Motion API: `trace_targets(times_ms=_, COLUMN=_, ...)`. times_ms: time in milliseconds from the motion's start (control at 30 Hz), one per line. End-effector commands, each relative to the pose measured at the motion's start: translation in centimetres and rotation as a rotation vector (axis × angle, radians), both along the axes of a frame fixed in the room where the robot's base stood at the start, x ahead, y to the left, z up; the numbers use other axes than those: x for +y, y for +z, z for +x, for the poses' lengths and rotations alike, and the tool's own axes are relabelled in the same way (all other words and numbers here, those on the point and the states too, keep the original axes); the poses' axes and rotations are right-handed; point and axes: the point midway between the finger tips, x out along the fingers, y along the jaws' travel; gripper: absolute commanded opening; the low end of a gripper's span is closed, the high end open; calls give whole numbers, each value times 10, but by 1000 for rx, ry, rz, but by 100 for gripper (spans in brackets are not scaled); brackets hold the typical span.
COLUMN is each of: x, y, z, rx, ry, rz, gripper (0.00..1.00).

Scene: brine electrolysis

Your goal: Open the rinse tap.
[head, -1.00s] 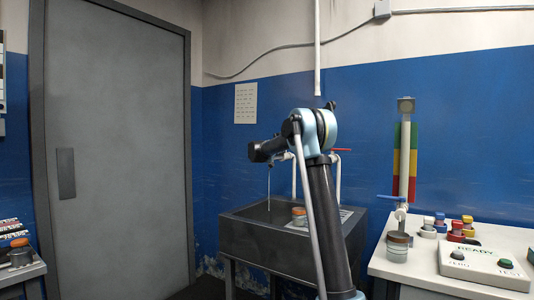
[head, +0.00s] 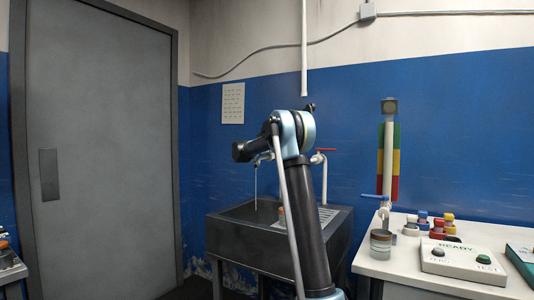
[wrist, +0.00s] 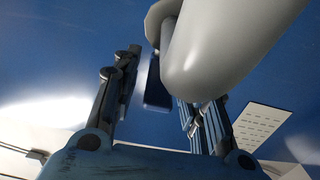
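The sink tap's red handle (head: 326,150) shows on a white pipe just right of my arm in the head view. A thin stream of water (head: 256,185) falls into the dark grey sink (head: 235,237). In the wrist view a large pale pipe (wrist: 215,50) fills the upper middle, close to the camera. My gripper (wrist: 158,80) has its two fingers apart, with a dark blue piece (wrist: 156,88) showing between them. I cannot tell whether the fingers touch it. My arm hides most of the tap in the head view.
A white bench (head: 390,268) at the right holds a jar (head: 381,243), a grey control box (head: 462,262) and coloured pieces. A small orange-topped container (head: 282,215) is in the sink, partly behind my arm. A grey door (head: 100,130) stands at the left.

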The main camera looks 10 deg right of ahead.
Motion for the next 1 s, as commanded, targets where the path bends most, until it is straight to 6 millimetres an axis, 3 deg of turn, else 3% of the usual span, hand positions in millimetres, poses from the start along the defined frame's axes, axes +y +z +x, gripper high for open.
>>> trace_targets(times_ms=267, x=6, y=0, z=-8, rx=0, ry=1, rz=0, gripper=40)
trace_targets(times_ms=700, x=55, y=-1, z=-70, rx=1, ry=2, rz=1, gripper=40)
trace_targets(times_ms=1000, x=72, y=-1, z=-93, rx=1, ry=1, rz=1, gripper=40)
